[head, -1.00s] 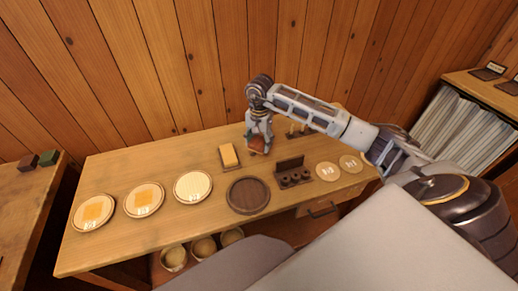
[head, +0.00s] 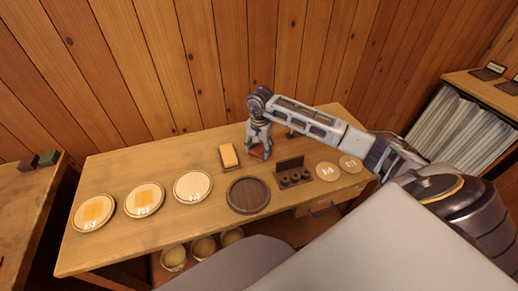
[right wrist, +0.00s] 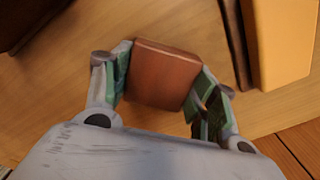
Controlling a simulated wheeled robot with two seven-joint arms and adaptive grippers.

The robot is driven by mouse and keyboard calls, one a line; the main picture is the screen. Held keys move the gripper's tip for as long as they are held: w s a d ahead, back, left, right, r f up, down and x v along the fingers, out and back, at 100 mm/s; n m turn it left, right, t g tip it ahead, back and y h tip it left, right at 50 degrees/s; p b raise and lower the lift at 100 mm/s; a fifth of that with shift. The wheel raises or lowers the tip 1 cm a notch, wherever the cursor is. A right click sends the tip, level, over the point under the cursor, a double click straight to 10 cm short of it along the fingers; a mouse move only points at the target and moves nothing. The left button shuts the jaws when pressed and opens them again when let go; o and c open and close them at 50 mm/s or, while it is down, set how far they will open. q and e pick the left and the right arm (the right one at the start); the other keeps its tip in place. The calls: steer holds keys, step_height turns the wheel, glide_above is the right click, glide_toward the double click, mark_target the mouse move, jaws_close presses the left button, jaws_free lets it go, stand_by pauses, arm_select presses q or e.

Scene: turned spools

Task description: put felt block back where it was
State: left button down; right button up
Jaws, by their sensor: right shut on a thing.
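My right gripper (head: 259,148) is shut on a reddish-brown block, which I take for the felt block (right wrist: 163,74). The block sits between the two fingers in the right wrist view. In the head view the gripper points down at the back of the workbench (head: 120,168), just right of the yellow block (head: 229,154) on its dark tray. The held block is low over the bench top and mostly covered by the fingers; I cannot tell whether it touches the wood. My left gripper is not in view.
Three pale round plates (head: 193,187) lie along the bench's left part. A dark round tray (head: 248,195) lies in front of the gripper. A dark spool rack (head: 291,173) and two light discs (head: 327,171) are to the right. A plank wall stands behind.

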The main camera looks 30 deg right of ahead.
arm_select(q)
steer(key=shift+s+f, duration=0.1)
arm_select(e)
steer(key=shift+f, duration=0.1)
steer(key=o, duration=0.9)
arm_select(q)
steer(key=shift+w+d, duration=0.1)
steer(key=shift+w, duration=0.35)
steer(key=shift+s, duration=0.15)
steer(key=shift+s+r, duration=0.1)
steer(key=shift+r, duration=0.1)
